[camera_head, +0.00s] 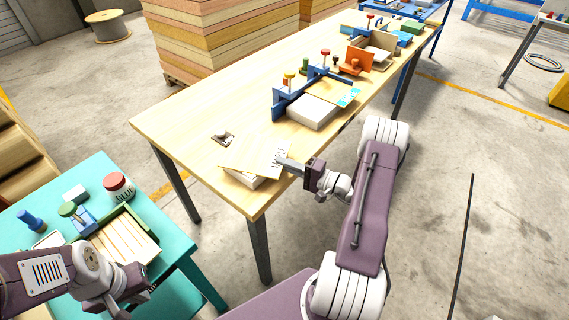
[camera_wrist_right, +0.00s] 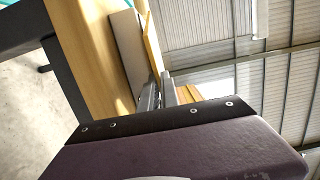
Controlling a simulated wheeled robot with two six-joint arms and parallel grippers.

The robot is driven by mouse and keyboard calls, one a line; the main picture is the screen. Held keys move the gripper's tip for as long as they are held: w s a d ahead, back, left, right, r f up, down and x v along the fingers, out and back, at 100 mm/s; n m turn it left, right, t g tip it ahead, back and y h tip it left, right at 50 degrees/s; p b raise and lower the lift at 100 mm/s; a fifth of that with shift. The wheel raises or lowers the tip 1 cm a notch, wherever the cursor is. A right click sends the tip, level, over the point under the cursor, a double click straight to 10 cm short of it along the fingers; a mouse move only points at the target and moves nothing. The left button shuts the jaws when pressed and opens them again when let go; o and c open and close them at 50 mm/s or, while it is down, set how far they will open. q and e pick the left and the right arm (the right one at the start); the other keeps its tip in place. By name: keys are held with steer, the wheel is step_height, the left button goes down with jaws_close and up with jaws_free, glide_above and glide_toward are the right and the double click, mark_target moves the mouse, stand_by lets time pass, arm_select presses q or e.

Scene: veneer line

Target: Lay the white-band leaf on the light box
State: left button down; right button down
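A thin tan leaf (camera_head: 242,158) with a white marked band (camera_head: 276,158) at its right end lies over a low pale block (camera_head: 243,179) at the near end of the wooden table. My right gripper (camera_head: 283,161) is at the leaf's right edge. In the right wrist view the leaf (camera_wrist_right: 153,45) runs down between the close fingers (camera_wrist_right: 160,92), beside the pale block (camera_wrist_right: 127,45). Another white box (camera_head: 312,112) stands by a blue fence; I cannot tell which is the light box. My left gripper (camera_head: 135,283) is near the teal table; its fingers are unclear.
The wooden table (camera_head: 190,115) is clear at its left. A small dark metal piece (camera_head: 222,138) lies there. The blue fence (camera_head: 290,97) and an orange holder (camera_head: 357,57) stand farther back. The teal table (camera_head: 100,172) holds a glue jar (camera_head: 118,186) and a slatted tray (camera_head: 122,240).

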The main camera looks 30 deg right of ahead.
steer(key=shift+f, duration=0.3)
steer(key=c, duration=1.5)
jaws_free()
steer(key=shift+c, duration=0.2)
steer(key=b+v, duration=0.1)
steer(key=v, duration=0.8)
steer(key=shift+b, duration=0.35)
